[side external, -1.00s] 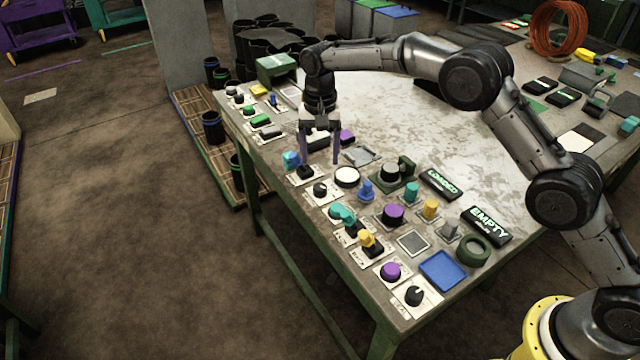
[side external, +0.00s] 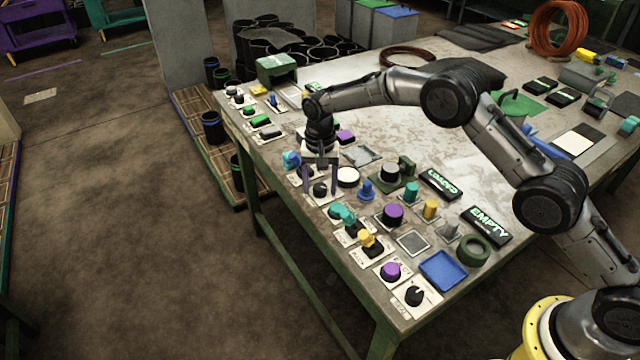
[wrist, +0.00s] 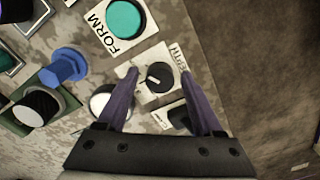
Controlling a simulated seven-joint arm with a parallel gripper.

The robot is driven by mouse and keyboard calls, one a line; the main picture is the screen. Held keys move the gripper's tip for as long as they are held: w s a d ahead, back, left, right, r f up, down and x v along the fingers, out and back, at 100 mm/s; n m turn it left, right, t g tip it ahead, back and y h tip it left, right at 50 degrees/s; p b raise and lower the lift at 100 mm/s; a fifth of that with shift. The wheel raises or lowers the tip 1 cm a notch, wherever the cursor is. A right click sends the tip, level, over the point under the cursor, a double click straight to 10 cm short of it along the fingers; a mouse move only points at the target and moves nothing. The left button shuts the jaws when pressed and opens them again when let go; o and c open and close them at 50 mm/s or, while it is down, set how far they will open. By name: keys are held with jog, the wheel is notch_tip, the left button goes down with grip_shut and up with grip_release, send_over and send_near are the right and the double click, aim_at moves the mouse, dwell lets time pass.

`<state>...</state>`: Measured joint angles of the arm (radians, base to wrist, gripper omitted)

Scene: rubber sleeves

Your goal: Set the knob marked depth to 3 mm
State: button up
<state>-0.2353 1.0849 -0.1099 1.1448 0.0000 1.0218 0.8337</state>
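The depth knob (wrist: 161,77) is a black round dial with a pale pointer line, on a white plate. The plate's label (wrist: 176,52) reads as DEPTH in the wrist view; the scale is too small to read. The knob also shows in the side view (side external: 320,189). My gripper (wrist: 159,72) is open, with one purple finger on each side of the knob in the wrist view. In the side view my gripper (side external: 320,188) points down at the knob. I cannot tell whether the fingertips touch it or are still above it.
A teal button (wrist: 125,19) marked FORM, a white round button (side external: 347,177), a blue knob (wrist: 64,67) and a black switch (wrist: 178,117) stand close by. More controls line the table's front edge, including a purple button (side external: 391,271).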

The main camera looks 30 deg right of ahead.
grip_shut()
jog(key=shift+n, duration=0.3)
jog(key=n, duration=1.1)
jog(key=shift+d+r, duration=0.1)
dwell(0.5)
jog(key=shift+o, duration=0.8)
grip_release()
